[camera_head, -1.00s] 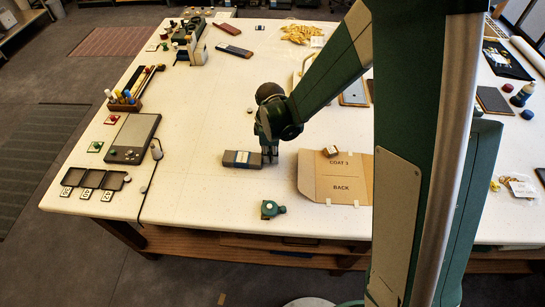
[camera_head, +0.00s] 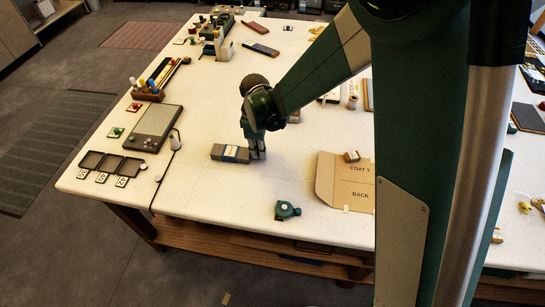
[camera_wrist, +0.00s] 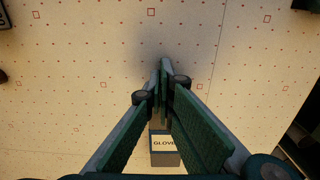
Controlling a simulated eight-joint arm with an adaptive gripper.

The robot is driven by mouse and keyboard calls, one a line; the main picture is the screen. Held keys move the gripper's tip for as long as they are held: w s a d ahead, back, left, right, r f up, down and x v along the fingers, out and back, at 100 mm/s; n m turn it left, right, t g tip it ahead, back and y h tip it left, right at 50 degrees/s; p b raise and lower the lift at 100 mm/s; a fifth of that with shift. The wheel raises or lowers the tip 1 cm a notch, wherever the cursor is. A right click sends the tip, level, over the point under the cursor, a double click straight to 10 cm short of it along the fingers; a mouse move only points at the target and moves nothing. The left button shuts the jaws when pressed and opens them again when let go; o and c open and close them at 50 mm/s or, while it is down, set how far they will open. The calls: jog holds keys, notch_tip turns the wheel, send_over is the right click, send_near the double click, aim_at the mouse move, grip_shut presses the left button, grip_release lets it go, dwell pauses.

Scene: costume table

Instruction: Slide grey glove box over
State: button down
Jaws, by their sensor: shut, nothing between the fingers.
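The grey glove box (camera_head: 230,153) lies flat on the white table, left of the cardboard pattern. It has a pale label band around its middle. In the wrist view the box (camera_wrist: 165,158) shows a label reading "GLOVE", partly covered by my fingers. My gripper (camera_head: 258,156) is shut and empty, pointing down at the right end of the box. Its fingertips are low, close to the table, and appear to be against that end; exact contact is hard to tell. In the wrist view my closed fingers (camera_wrist: 162,72) meet above the dotted tabletop.
A tablet (camera_head: 152,133) with a small upright item beside it lies left of the box. A black three-part tray (camera_head: 111,164) is at the left front. Table between box and tablet is clear.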

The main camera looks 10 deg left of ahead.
aim_at(246, 150)
jog(key=a+b, duration=0.1)
jog(key=a, duration=0.8)
jog(key=shift+b, duration=0.4)
jog(key=shift+d, duration=0.1)
jog(key=shift+d, duration=0.1)
jog(key=shift+d, duration=0.45)
jog(key=d+b, duration=0.1)
jog(key=d, duration=0.2)
notch_tip(246, 150, up, 10)
jog(key=shift+r+p, duration=0.1)
jog(key=shift+p, duration=0.4)
